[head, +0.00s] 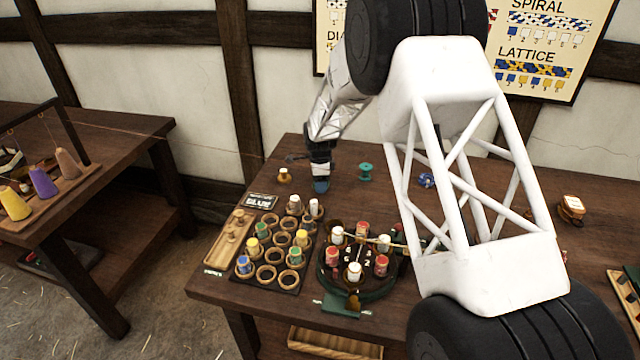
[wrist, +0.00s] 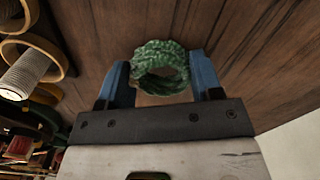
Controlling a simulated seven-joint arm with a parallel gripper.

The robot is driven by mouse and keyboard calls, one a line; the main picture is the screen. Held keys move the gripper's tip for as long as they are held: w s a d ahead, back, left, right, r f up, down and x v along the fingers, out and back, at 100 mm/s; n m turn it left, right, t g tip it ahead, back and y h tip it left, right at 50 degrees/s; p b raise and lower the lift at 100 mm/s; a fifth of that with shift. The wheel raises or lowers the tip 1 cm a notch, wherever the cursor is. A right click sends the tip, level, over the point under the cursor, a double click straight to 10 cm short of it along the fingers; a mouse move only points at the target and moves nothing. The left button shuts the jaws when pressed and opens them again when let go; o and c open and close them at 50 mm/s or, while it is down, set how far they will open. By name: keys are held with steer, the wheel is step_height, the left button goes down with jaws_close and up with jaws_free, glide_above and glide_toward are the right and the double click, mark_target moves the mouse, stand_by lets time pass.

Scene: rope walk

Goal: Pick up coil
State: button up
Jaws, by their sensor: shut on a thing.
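A green braided coil (wrist: 160,50), ring-shaped, sits between the blue fingertips of my gripper (wrist: 163,80) in the wrist view. My gripper is shut on it, and its open middle shows dark wood behind. In the head view my gripper (head: 320,184) points down over the back left part of the table, behind the tray of rings. I cannot make out the coil there; the fingers and wrist hide it. Whether the coil touches the table is not clear.
A dark tray of wooden rings and bobbins (head: 290,287) stands at the front left, beside a round stand with red and white bobbins (head: 380,264). A teal spool (head: 365,172) and a small yellow spool (head: 284,174) flank my gripper. A blue knotted piece (head: 426,180) lies right.

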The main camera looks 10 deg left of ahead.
step_height(320, 180, up, 17)
steer(key=shift+r, duration=0.15)
stand_by(0.5)
stand_by(0.8)
steer(key=s+d+f+m, duration=0.1)
steer(key=s+d+f, duration=0.1)
steer(key=d, duration=1.2)
steer(key=s+d+f, duration=0.2)
steer(key=d, duration=1.2)
steer(key=s+d+f+m, duration=0.1)
steer(key=s+d, duration=0.1)
steer(key=d, duration=1.2)
steer(key=s+d+f, duration=0.2)
steer(key=s+d, duration=0.7)
steer(key=s+d+f, duration=0.2)
steer(key=s+d, duration=0.7)
steer(key=s, duration=0.5)
steer(key=s+d+f, duration=0.1)
steer(key=s, duration=0.5)
steer(key=s+d+f, duration=0.1)
steer(key=s, duration=0.5)
steer(key=shift+f, duration=0.15)
steer(key=s+a+f, duration=0.1)
steer(key=s+a, duration=0.5)
steer(key=s, duration=0.5)
steer(key=shift+a+f+n, duration=0.15)
steer(key=shift+a+n, duration=0.05)
steer(key=shift+n, duration=0.1)
